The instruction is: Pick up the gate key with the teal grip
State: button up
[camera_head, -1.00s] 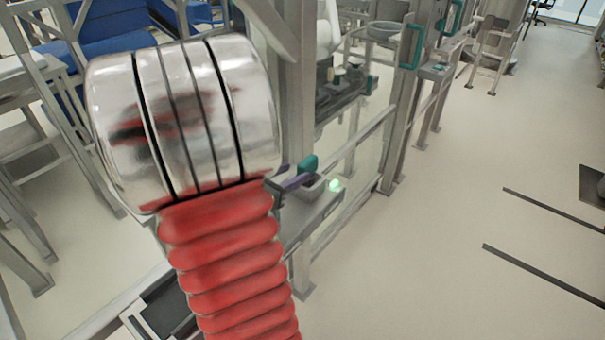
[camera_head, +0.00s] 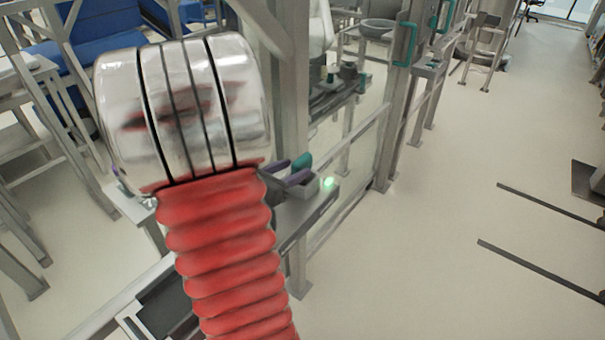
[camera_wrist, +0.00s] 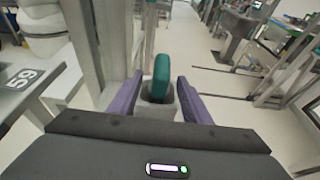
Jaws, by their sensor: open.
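The gate key with the teal grip (camera_wrist: 161,78) stands upright in a small grey holder (camera_wrist: 157,110) in the wrist view. My gripper (camera_wrist: 160,95) is open, with one purple finger on each side of the key and holder in the picture. In the head view my gripper (camera_head: 288,171) shows only in part, its purple fingers close to the teal grip. I cannot tell whether a finger touches the key. The key's lower part is hidden in the holder.
A metal post (camera_wrist: 82,45) stands close on the left in the wrist view. Teal handles (camera_head: 404,44) are on the frame farther back. Open floor (camera_head: 430,200) lies to the right.

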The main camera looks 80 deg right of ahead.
aim_at(303, 167)
jog(key=shift+x, duration=2.4)
jog(key=shift+s, duration=0.1)
jog(key=shift+a, duration=0.1)
grip_shut()
